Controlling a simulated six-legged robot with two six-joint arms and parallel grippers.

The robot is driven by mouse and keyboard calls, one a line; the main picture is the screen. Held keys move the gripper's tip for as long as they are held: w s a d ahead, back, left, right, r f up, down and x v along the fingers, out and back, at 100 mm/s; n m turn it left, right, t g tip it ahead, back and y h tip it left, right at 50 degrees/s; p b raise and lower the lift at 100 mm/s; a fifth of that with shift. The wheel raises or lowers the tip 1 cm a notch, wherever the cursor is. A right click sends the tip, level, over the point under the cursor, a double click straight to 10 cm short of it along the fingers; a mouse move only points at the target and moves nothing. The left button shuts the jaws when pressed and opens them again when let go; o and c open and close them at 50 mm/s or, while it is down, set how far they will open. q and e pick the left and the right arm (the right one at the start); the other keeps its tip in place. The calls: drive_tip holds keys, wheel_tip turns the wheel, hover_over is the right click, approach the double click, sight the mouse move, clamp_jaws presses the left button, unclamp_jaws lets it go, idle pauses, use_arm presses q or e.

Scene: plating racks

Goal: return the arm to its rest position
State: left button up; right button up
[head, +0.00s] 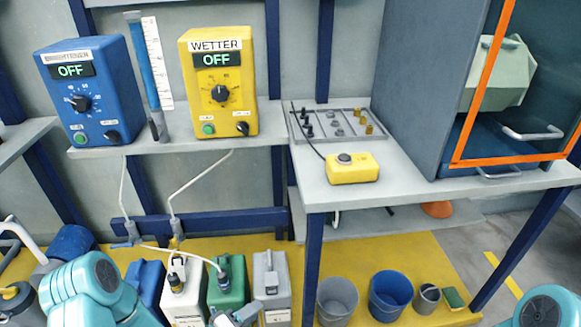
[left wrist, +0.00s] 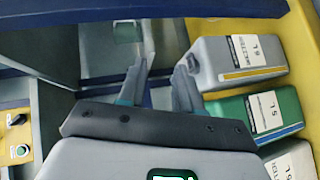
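My left arm (head: 92,290) comes in at the lower left of the head view, its teal links bent. My left gripper (head: 238,314) shows only in part at the bottom edge, in front of the green and grey jugs. In the left wrist view its two fingers (left wrist: 163,82) stand apart with nothing between them, so it is open and empty. A teal part of my right arm (head: 548,306) shows at the lower right corner of the head view. My right gripper is out of view.
A white jug (head: 185,297), green jug (head: 227,291) and grey jug (head: 270,287) stand close to my left gripper. A grey bucket (head: 338,297) and blue bucket (head: 390,293) stand right of them. The bench (head: 420,190) and its blue leg (head: 314,265) are obstacles.

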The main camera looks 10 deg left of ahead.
use_arm(q)
drive_tip(key=s+d+f+m+g+y, duration=0.1)
drive_tip(key=s+d+f+m+g, duration=0.3)
drive_tip(key=d, duration=0.5)
drive_tip(key=s+a+f+m+g+y, duration=0.15)
drive_tip(key=s+g, duration=0.25)
drive_tip(key=s, duration=0.4)
drive_tip(key=s+a+f+m+g+y, duration=0.1)
drive_tip(key=s+f+m+g+y, duration=0.2)
drive_tip(key=s, duration=0.4)
wheel_tip(320, 180, up, 28)
drive_tip(key=g+h+p, duration=0.1)
drive_tip(key=p, duration=2.5)
drive_tip(key=shift+f+n, duration=0.2)
drive_tip(key=shift+n, duration=0.15)
drive_tip(key=shift+w+f+h, duration=0.1)
drive_tip(key=shift+h, duration=0.15)
drive_tip(key=shift+a, duration=0.1)
